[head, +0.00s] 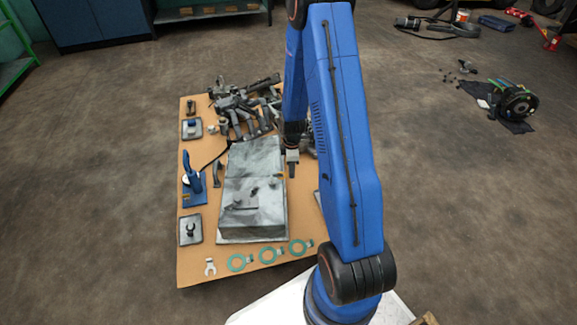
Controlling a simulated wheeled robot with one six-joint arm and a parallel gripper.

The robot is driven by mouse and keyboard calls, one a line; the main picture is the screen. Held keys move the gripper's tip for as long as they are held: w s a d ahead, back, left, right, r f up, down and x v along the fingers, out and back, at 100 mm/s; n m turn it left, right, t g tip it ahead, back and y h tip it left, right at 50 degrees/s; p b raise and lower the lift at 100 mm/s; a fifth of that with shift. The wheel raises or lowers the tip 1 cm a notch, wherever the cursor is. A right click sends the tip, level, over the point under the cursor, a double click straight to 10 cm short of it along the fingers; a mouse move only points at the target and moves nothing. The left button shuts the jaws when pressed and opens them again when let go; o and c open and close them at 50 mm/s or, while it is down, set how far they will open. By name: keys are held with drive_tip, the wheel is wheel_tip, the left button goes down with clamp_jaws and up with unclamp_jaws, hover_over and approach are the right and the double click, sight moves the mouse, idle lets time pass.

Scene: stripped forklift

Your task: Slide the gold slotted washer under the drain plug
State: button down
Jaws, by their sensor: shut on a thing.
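My gripper (292,170) points down just right of the grey box-shaped part (251,222), near its far half. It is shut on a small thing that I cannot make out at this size. I cannot pick out a gold slotted washer for certain. A pale open-ended, slotted piece (210,268) lies flat at the board's near left corner. Small dark fittings (254,190) stand on top of the grey part. I cannot tell whether one of them is the drain plug.
The tan board (190,270) also holds green rings (237,263) along its near edge, a blue stand (193,192) and a dark tray (190,239) at left, and a heap of dark parts (240,108) at the far end. My arm hides the board's right side.

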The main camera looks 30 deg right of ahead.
sight(281, 184)
drive_tip(key=shift+f, duration=2.7)
drive_tip(key=shift+s+d, duration=0.15)
drive_tip(key=shift+d, duration=0.05)
drive_tip(key=shift+w+a, duration=0.4)
drive_tip(key=shift+a, duration=0.35)
drive_tip(key=shift+w+a, duration=0.4)
drive_tip(key=shift+a, duration=0.3)
drive_tip(key=shift+w+a, duration=0.4)
drive_tip(key=shift+a, duration=0.35)
drive_tip(key=c, duration=1.5)
unclamp_jaws()
drive_tip(key=shift+c, duration=0.2)
wheel_tip(281, 184, up, 17)
drive_tip(key=shift+r, duration=0.15)
